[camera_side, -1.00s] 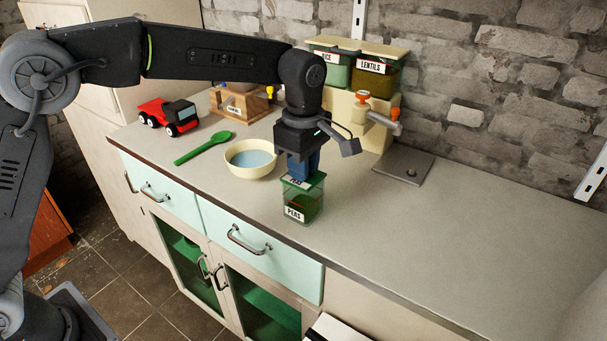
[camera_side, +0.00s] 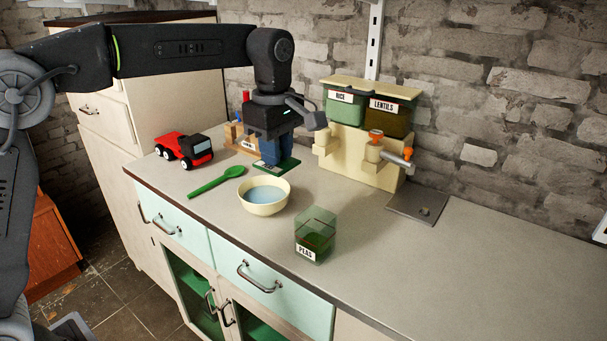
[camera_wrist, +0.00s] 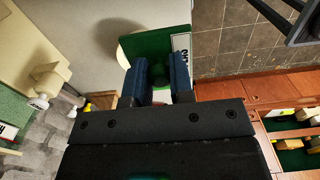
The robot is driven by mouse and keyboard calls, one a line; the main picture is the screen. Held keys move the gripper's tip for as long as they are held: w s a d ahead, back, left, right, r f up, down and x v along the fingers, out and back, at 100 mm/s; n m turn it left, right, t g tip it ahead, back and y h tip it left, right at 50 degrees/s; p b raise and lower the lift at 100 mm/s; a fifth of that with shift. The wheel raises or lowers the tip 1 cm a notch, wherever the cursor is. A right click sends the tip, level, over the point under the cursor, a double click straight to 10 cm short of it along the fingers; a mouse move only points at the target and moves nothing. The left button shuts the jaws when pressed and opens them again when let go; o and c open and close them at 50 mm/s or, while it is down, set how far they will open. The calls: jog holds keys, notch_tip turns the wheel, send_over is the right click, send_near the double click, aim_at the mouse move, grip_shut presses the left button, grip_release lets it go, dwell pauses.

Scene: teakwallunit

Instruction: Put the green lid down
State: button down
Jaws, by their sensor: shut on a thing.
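The green lid (camera_side: 286,167) is a flat square plate with a white label. My gripper (camera_side: 271,161) is shut on it, with blue fingers pointing down, behind the bowl. In the wrist view the lid (camera_wrist: 150,43) lies across the fingertips of my gripper (camera_wrist: 159,75). I cannot tell whether it touches the counter. The clear jar labelled PEAS (camera_side: 315,238) stands open-topped near the counter's front edge, with dark green contents, apart from my gripper.
A cream bowl (camera_side: 264,209) with bluish contents and a green spoon (camera_side: 217,181) lie in front of the lid. A red toy truck (camera_side: 184,150) is at left. The RICE and LENTILS dispenser (camera_side: 360,150) stands at right. The right counter (camera_side: 480,270) is clear.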

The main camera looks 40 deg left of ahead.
jog(key=a, duration=0.1)
jog(key=a+r, duration=0.1)
jog(key=shift+s+a+r, duration=0.2)
jog(key=shift+a+r, duration=0.1)
jog(key=shift+w+a+f+m, duration=1.35)
jog(key=shift+f+m, duration=0.75)
jog(key=shift+m, duration=0.85)
jog(key=shift+w+a+f+m, duration=0.9)
jog(key=shift+a+f+m, duration=1.05)
jog(key=shift+m, duration=1.05)
jog(key=shift+w+a+f+m, duration=1.2)
jog(key=shift+f+m, duration=1.1)
jog(key=shift+m, duration=0.65)
